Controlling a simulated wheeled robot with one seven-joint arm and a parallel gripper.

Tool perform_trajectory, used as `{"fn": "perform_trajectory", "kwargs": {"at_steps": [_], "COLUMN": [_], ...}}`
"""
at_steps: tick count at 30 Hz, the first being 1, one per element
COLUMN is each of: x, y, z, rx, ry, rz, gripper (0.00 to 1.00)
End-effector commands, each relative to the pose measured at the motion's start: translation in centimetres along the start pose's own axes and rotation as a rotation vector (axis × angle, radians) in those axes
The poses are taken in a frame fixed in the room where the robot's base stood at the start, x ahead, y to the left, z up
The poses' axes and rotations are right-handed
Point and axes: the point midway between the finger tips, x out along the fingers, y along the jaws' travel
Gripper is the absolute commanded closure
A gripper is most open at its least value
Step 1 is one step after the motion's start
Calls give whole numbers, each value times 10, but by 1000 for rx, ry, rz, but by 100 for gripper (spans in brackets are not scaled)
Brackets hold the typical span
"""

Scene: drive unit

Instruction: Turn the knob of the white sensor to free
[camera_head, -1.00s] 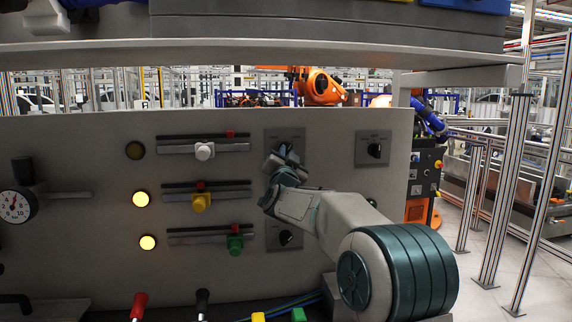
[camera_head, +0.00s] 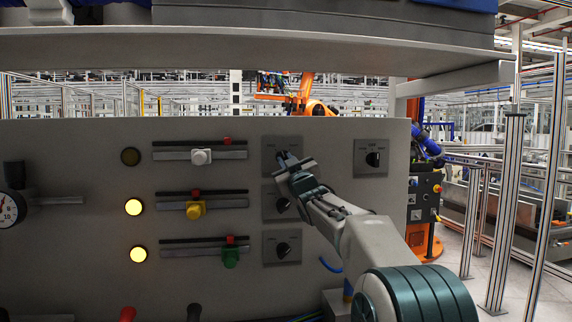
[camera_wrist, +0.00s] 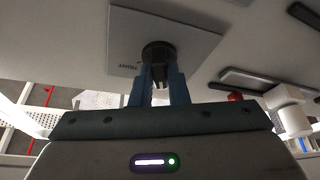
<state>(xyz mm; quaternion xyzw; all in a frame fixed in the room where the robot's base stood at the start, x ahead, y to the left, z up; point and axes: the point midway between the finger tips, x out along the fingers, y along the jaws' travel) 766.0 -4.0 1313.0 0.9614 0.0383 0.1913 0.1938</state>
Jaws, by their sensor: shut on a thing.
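The white slider knob (camera_head: 201,157) sits on the top rail of the grey panel, in line with a grey plate (camera_head: 270,146) to its right. This plate carries a black knob, mostly hidden by my gripper (camera_head: 291,160) in the head view. In the wrist view, my gripper (camera_wrist: 160,86) is shut on the black knob (camera_wrist: 158,51), with a blue finger on each side. The plate's lettering (camera_wrist: 128,66) is too small to read surely. The knob's pointing direction is hidden.
Below are a yellow slider (camera_head: 195,210) and a green slider (camera_head: 231,258), each with a lit lamp; the top lamp (camera_head: 131,156) is dark. Another knob plate (camera_head: 371,158) is to the right, and a lower one (camera_head: 282,248) is below. A shelf (camera_head: 250,48) overhangs the panel.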

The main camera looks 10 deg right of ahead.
Motion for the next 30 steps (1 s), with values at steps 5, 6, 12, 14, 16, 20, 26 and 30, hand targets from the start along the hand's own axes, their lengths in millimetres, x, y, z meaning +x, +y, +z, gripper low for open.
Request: {"fn": "perform_trajectory", "kwargs": {"at_steps": [5,6,12,14,16,20,26,30], "x": [2,2,1,1,1,1,0,0], "y": [3,4,4,4,4,4,3,3], "z": [-2,-2,-2,-2,-2,-1,-1,0], "rx": [-136,-163,-276,-300,-324,-353,-372,-374], "ry": [-3,-4,-3,-3,-2,-1,0,0], "rz": [-57,-68,-114,-124,-135,-148,-155,-156], "gripper": [100,100,100,100,100,100,100,100]}}
